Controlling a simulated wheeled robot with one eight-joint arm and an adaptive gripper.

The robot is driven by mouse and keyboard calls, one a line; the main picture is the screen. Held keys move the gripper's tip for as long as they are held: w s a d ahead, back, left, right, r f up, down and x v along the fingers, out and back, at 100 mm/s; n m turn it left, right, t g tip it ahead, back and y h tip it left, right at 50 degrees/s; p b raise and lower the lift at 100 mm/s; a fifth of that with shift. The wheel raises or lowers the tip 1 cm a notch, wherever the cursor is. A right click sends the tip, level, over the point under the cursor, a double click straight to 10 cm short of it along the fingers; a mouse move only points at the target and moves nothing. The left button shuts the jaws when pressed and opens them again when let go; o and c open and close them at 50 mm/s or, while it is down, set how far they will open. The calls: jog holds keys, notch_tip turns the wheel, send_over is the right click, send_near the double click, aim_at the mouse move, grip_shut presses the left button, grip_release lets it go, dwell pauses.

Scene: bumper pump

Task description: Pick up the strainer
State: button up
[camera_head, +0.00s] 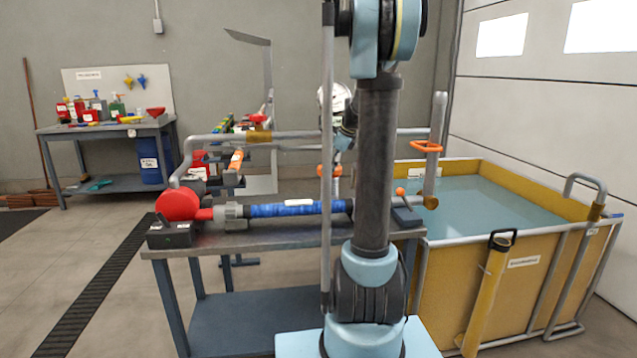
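I cannot single out the strainer with certainty. Small parts lie on and behind the pump bench (290,238), among them an orange cylinder (236,160) on the far side and a grey fitting (231,211) on the blue-wrapped pipe (282,209). My arm rises in front of the bench and hides its right-middle part. A white and light-blue part behind the arm looks like my wrist. My gripper's fingers do not show; they are hidden behind the arm or out of view.
A red round pump part (178,205) sits at the bench's left end. A yellow water tank (445,268) stands right, with a yellow tube (486,292) leaning on it. A valve with an orange handwheel (426,147) stands above. A back-left workbench (62,128) holds bottles.

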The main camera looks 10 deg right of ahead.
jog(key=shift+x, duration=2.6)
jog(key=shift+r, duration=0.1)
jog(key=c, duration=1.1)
